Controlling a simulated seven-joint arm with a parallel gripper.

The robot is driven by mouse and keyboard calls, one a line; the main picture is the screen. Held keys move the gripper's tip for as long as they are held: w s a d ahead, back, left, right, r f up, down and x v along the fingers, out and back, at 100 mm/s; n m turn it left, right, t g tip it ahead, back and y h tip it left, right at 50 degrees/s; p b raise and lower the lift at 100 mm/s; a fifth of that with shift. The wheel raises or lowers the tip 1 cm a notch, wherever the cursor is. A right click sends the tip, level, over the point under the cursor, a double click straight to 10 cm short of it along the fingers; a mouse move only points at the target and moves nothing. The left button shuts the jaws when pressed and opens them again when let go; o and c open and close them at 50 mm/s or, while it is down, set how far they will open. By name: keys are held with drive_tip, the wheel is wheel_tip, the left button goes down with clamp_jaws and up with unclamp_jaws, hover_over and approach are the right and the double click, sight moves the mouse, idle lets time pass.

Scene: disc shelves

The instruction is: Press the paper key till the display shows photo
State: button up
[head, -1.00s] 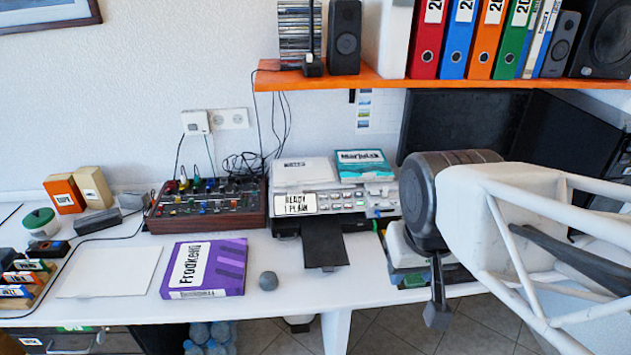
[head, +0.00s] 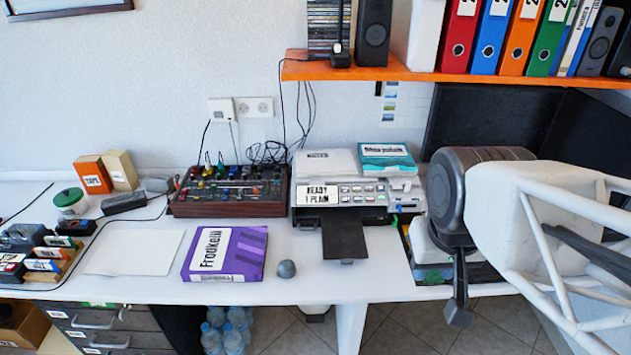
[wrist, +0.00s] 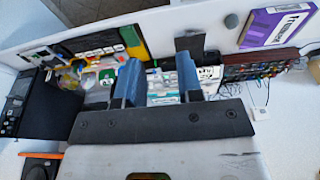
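The printer (head: 322,213) stands on the white desk against the wall, with a black tray out at its front. My gripper (head: 459,312) hangs right of the printer, in front of the desk's edge, pointing down and apart from the keys. In the wrist view my gripper (wrist: 158,80) shows two blue-grey fingers spread apart with nothing between them. The printer's keys lie partly behind the fingers there.
A teal-and-white box (head: 387,156) lies on the printer. A mixer (head: 230,190) stands to its left. A purple box (head: 225,254) and a grey ball (head: 287,269) lie in front. An orange shelf (head: 400,73) with binders overhangs the back.

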clamp_jaws()
idle(1.4)
